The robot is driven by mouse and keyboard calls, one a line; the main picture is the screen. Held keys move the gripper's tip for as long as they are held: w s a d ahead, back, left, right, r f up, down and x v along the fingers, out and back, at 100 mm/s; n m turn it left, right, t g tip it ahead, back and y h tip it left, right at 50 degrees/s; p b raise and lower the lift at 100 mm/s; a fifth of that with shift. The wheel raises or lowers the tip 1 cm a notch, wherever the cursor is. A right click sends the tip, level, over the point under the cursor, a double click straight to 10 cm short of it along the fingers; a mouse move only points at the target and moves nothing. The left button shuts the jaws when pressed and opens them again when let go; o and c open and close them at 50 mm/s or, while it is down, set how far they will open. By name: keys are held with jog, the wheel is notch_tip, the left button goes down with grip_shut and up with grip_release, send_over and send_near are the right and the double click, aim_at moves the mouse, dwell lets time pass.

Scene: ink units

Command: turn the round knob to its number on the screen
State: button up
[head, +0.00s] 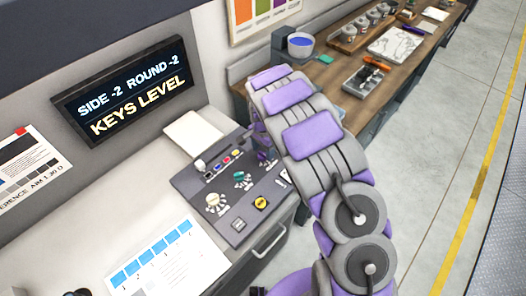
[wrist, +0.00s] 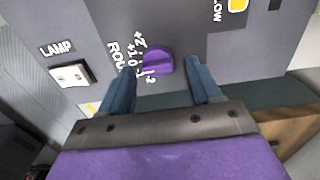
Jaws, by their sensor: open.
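The screen (head: 127,88) in the head view reads "SIDE -2 ROUND -2" and "KEYS LEVEL". The round knob (wrist: 158,62) is purple and sits on the grey panel in the wrist view, beside white marks that run from +2 to -2. Its label is partly covered by a finger. Which mark the knob points to I cannot tell. My gripper (wrist: 161,66) is open, with one blue finger on each side of the knob and gaps between. In the head view the knob (head: 263,156) shows small beside my arm, and my fingers are hard to make out there.
The control panel (head: 222,215) also carries a teal knob (head: 239,178), a cream knob (head: 213,200), a yellow button (head: 261,203) and small coloured keys. A LAMP switch (wrist: 70,74) lies left of the knob. A wooden bench (head: 352,60) with tools stands behind.

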jog(key=shift+a+f, duration=0.1)
jog(key=shift+f, duration=0.55)
jog(key=shift+d, duration=0.2)
jog(key=shift+c, duration=0.4)
jog(key=c, duration=1)
jog(key=shift+o, duration=0.2)
